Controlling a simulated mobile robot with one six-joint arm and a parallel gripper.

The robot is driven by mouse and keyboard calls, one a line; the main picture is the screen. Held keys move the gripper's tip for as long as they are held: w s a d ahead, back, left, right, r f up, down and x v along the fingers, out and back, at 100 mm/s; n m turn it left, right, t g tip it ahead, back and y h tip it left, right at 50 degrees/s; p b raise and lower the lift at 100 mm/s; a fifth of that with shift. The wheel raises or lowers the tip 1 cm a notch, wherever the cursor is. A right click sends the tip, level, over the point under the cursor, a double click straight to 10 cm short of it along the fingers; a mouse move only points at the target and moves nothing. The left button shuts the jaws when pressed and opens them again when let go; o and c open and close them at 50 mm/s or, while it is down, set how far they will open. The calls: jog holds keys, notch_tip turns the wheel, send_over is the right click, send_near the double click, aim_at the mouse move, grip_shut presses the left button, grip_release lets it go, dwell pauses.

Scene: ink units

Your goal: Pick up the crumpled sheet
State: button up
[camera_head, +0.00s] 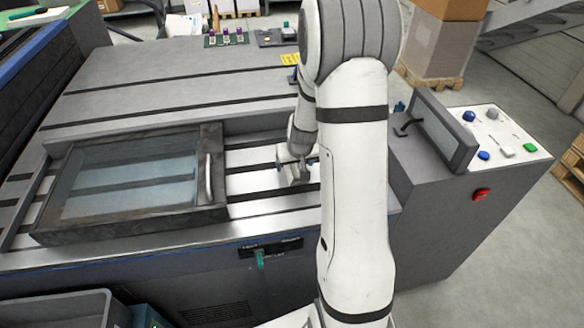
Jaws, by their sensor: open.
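My gripper (296,174) is small and partly hidden beside my white arm. It is open, low over the slatted metal bed (255,181) of the machine, just right of the framed glass cover. I cannot make out a crumpled sheet for certain. A pale patch at the gripper's fingers is too small to tell from the fingers themselves. My arm hides the part of the bed to the right of the gripper.
The dark-framed glass cover (130,178) with its pale handle (208,178) lies left of the gripper. A tilted screen (440,130) and a button panel (495,133) stand at the right. A green-tipped lever (260,259) is on the front face. A grey bin (65,310) sits front left.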

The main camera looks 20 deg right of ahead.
jog(key=c, duration=1.1)
